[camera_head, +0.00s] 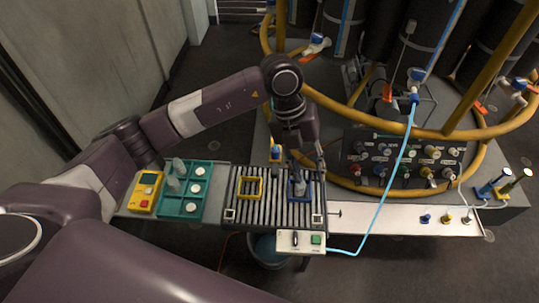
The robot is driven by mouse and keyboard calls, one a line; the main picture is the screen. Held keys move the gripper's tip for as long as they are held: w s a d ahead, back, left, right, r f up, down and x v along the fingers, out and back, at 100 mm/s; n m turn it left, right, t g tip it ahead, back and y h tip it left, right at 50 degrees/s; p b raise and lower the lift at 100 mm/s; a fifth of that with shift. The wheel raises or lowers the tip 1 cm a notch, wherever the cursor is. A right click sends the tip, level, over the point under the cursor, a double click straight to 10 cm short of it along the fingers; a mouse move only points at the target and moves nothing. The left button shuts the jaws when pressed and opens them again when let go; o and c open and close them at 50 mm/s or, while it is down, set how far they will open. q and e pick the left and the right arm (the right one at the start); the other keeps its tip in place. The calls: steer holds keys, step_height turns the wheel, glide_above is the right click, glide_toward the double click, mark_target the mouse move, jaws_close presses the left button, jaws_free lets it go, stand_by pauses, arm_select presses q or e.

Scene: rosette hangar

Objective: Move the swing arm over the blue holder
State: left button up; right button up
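The blue holder (308,198) is a square blue frame on the slatted rack. A small grey upright piece (298,187) stands within it. My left gripper (300,166) points down just behind and above the blue holder. Its fingers are small and dark here, and I cannot tell whether they are open or touch anything. I cannot pick out the swing arm for sure; my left gripper and wrist cover the area behind the holder. My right gripper is not in view.
A yellow frame (238,188) lies left of the blue holder. A teal tray (180,209) with white round pieces and a yellow device (146,191) stand further left. A control box (301,242) with a blue hose is in front. Yellow rails and a knob panel (405,160) stand right.

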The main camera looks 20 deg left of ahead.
mark_target(275, 168)
arm_select(q)
steer(key=w+a+y, duration=0.1)
steer(key=a, duration=0.2)
steer(key=w+a+r+n+y, duration=0.1)
steer(key=a, duration=0.2)
steer(key=w+a+y, duration=0.1)
steer(key=a, duration=0.2)
steer(key=shift+a+r+t+y, duration=0.25)
steer(key=shift+r+t+y, duration=0.1)
steer(key=shift+t+y, duration=0.05)
steer(key=shift+a+f+p, duration=0.1)
steer(key=shift+f+p, duration=0.1)
steer(key=shift+p, duration=0.1)
step_height(275, 168, down, 6)
steer(key=shift+f+p, duration=0.1)
steer(key=shift+p, duration=0.9)
steer(key=shift+f, duration=0.5)
steer(key=shift+c, duration=0.2)
jaws_close()
